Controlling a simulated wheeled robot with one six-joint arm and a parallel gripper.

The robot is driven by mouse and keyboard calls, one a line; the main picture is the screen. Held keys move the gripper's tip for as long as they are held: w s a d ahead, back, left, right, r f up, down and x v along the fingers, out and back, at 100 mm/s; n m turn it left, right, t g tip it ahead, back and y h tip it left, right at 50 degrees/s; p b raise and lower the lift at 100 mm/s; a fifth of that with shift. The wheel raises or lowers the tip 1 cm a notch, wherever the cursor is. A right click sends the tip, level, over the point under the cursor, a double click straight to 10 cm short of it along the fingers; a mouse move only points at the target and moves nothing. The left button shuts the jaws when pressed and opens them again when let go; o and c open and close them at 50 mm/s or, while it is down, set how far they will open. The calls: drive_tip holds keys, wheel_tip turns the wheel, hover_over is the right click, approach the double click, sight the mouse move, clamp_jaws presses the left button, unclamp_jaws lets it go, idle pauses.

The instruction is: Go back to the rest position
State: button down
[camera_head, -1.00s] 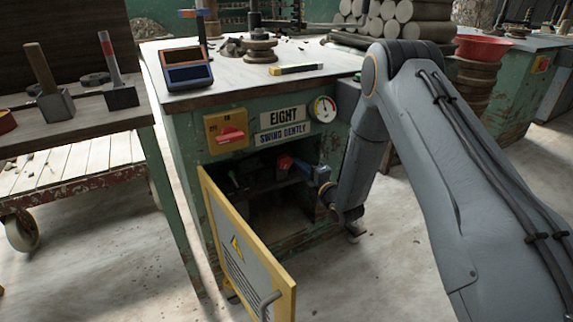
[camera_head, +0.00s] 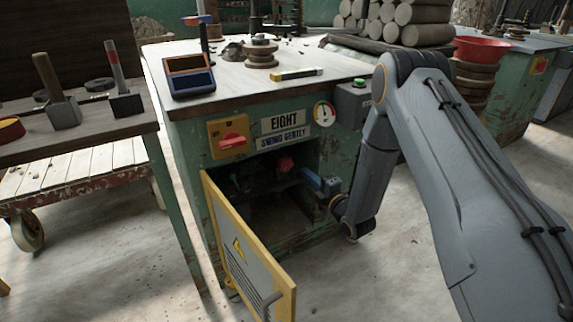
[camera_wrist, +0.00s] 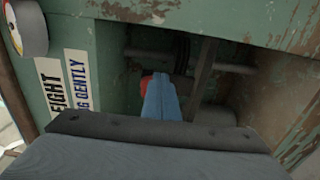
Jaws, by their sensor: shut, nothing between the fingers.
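My gripper (camera_head: 308,175) has blue fingers, shut and empty. It is at the right side of the open cabinet (camera_head: 314,236), pointing into it. In the wrist view, my gripper (camera_wrist: 159,80) shows as a blue wedge in front of the cabinet's dark inside. A red part (camera_head: 285,164) sits inside the cabinet, beyond the fingertips. In the wrist view the red part (camera_wrist: 146,83) is mostly hidden behind the fingers, and I cannot tell whether they touch it.
The yellow-framed door (camera_head: 250,248) stands open to the left. The green workbench (camera_head: 345,150) carries a gauge (camera_head: 324,113), a red switch (camera_head: 231,142) and signs. A side table (camera_head: 95,118) with hammers stands left. Floor at front right is clear apart from my arm.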

drive_tip(key=shift+s+d, duration=0.35)
drive_tip(key=shift+s, duration=0.1)
